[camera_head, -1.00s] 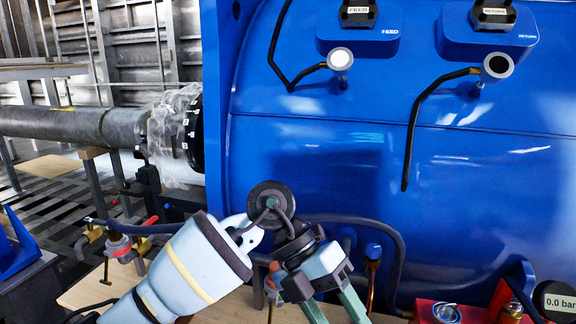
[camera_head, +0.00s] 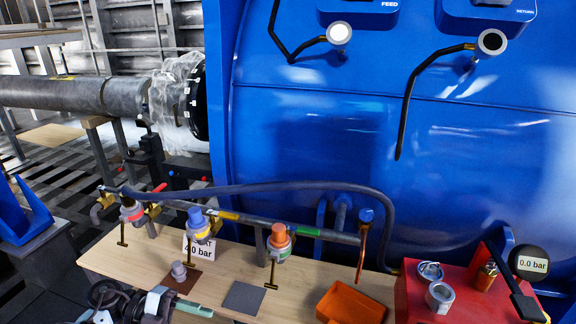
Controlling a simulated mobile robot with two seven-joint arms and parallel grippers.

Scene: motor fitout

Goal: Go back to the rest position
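My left gripper (camera_head: 192,308) is at the bottom left of the head view, low in front of the wooden bench (camera_head: 105,255). Its dark wrist and one green finger pointing right show. The rest is cut off by the picture's lower edge, so I cannot tell how far it is open. I see nothing held in the visible part. My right gripper is out of view.
A big blue tank (camera_head: 300,130) fills the back. On the bench stand valves with blue (camera_head: 195,217) and orange (camera_head: 279,236) caps, an orange tray (camera_head: 350,303) and a red box (camera_head: 410,300). A hose (camera_head: 290,186) runs behind. A wrapped pipe (camera_head: 60,92) lies at left.

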